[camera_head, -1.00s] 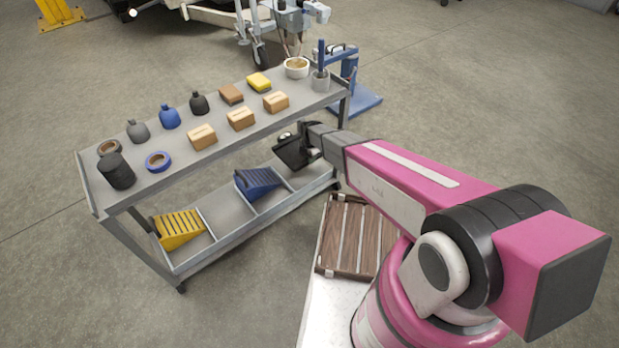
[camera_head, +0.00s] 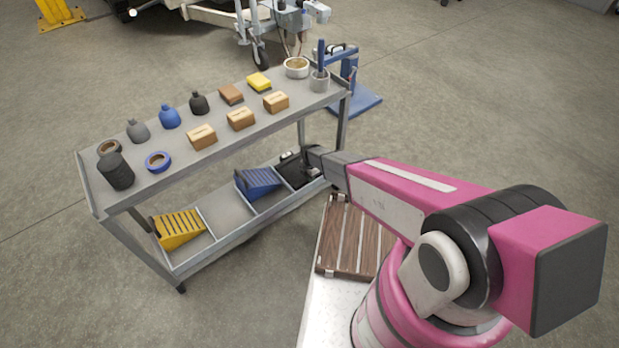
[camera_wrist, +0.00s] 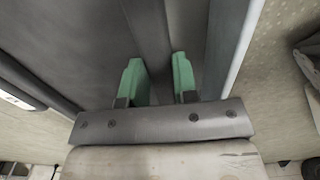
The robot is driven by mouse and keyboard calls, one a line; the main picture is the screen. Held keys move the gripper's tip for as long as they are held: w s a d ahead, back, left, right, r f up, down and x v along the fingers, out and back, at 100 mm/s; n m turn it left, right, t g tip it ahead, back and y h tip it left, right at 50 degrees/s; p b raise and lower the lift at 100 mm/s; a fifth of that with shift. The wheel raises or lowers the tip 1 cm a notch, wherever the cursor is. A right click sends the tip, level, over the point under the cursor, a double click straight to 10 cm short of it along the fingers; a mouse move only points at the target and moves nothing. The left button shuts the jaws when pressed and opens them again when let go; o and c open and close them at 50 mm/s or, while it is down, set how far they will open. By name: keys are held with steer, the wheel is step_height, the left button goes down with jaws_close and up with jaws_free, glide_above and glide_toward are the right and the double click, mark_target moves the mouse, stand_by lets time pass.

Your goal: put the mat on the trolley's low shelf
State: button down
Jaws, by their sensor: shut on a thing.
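The mat (camera_head: 293,174) is a dark, nearly black piece in the right-hand compartment of the trolley's low shelf (camera_head: 226,210), right of a blue ramp-like block (camera_head: 258,183). It appears to lie low in the compartment; whether it rests fully on the shelf is hard to tell. My gripper (camera_wrist: 158,80) is shut on the mat. In the wrist view its green fingers stand on both sides of a dark grey strip. In the head view the fingertips are too small to make out.
A yellow ramp-like block (camera_head: 180,229) stands in the shelf's left compartment, and the one between the blocks is empty. The trolley's top shelf (camera_head: 185,170) above holds bottles, tape rolls and boxes. A slatted brown rack (camera_head: 352,240) is beside my base.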

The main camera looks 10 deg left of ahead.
steer(key=shift+f, duration=0.1)
steer(key=c, duration=0.9)
jaws_free()
step_height(320, 180, up, 12)
